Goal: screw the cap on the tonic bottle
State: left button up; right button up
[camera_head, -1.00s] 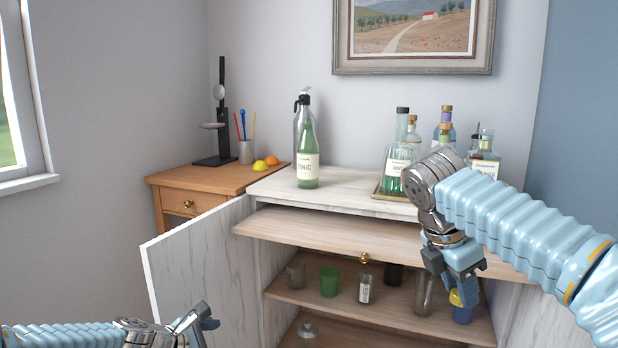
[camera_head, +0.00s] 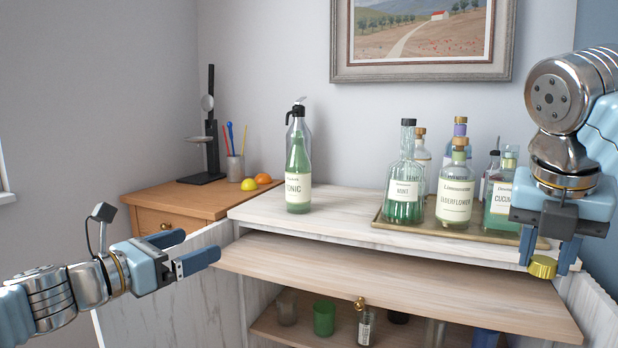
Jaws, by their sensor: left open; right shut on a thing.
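The green tonic bottle (camera_head: 298,194) stands upright on the left part of the white cabinet top, its label facing me. Its neck overlaps a clear bottle with a black spout top (camera_head: 297,112) behind it; I make out no cap on its neck. My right gripper (camera_head: 546,254) is shut on a gold cap (camera_head: 542,267), pointing down at the cabinet's right front edge, well to the right of the tonic bottle. My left gripper (camera_head: 201,248) is open and empty, left of and below the tonic bottle, its fingers pointing right, by the cabinet's left front.
A pull-out board (camera_head: 400,285) juts out below. A wooden side table (camera_head: 180,198) holds fruit and a pen cup. The cabinet top's middle is clear.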

aim_at(299, 167)
jog(key=i+l, duration=0.25)
jog(key=i, duration=0.2)
jog(key=i+l, duration=0.25)
jog(key=i, duration=0.25)
